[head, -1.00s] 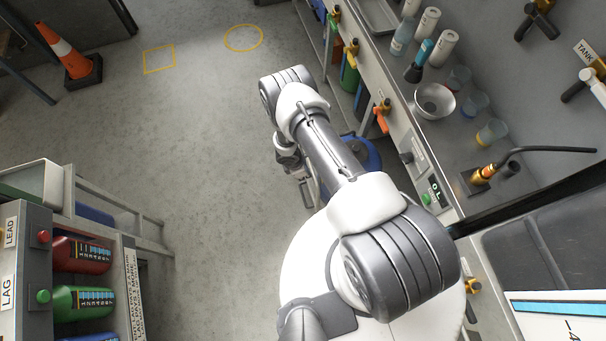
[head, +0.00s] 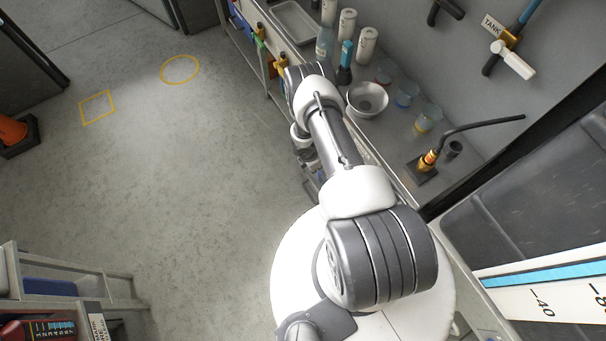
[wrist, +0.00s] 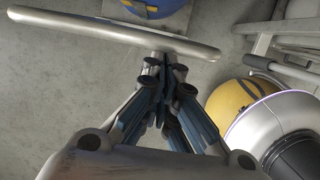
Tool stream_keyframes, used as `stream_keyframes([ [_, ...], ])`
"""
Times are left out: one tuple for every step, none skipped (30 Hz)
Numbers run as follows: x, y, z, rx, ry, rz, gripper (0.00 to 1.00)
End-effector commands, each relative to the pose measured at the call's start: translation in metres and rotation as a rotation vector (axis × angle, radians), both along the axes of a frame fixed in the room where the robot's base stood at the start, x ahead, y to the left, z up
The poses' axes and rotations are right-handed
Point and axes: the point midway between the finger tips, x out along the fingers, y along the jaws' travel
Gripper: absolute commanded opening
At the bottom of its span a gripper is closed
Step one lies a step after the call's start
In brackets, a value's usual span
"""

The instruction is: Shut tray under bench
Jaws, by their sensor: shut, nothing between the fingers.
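My gripper (wrist: 165,62) is shut and empty in the wrist view, pointing down toward the floor. A pale metal bar (wrist: 100,27) runs across the wrist view just past the fingertips. It may be the handle or front edge of the tray under the bench; I cannot tell whether the fingers touch it. In the head view the gripper is low beside the front of the bench (head: 400,190), mostly hidden by my arm. My arm also hides the space under the bench, so how far the tray is open cannot be seen there.
A blue and yellow round object (wrist: 152,8) lies beyond the bar; a yellow rounded object (wrist: 230,108) is at right. A bowl (head: 367,98), cups and a metal tray (head: 293,22) stand on the bench. A shelf unit (head: 75,290) is at lower left. Floor between is clear.

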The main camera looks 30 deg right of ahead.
Motion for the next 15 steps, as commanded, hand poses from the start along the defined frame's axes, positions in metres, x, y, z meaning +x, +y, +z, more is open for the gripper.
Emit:
stream_keyframes([
  [0.0, -0.006, -0.002, 0.0, -0.001, -0.003, 0.0],
  [0.0, -0.009, -0.002, 0.0, 0.0, -0.002, 0.0],
  [0.0, -0.013, -0.001, 0.0, 0.0, -0.001, 0.0],
  [0.0, -0.014, -0.001, 0.001, 0.0, -0.001, 0.0],
  [0.0, -0.016, -0.001, 0.001, 0.0, 0.0, 0.0],
  [0.0, -0.018, -0.001, 0.001, 0.0, 0.001, 0.0],
  [0.0, -0.019, -0.001, 0.001, 0.0, 0.0, 0.0],
  [0.0, -0.02, 0.0, 0.001, 0.0, 0.0, 0.0],
  [0.0, -0.021, 0.0, 0.001, 0.0, 0.0, 0.0],
  [0.0, -0.021, 0.0, 0.001, 0.0, 0.0, 0.0],
  [0.0, -0.021, 0.0, 0.001, 0.0, 0.0, 0.0],
  [0.0, -0.022, 0.0, 0.001, 0.0, 0.0, 0.0],
  [0.0, -0.022, 0.0, 0.001, 0.0, 0.0, 0.0],
  [0.0, -0.022, 0.0, 0.001, 0.0, 0.001, 0.0],
  [0.0, -0.022, 0.0, 0.001, 0.0, 0.001, 0.0],
])
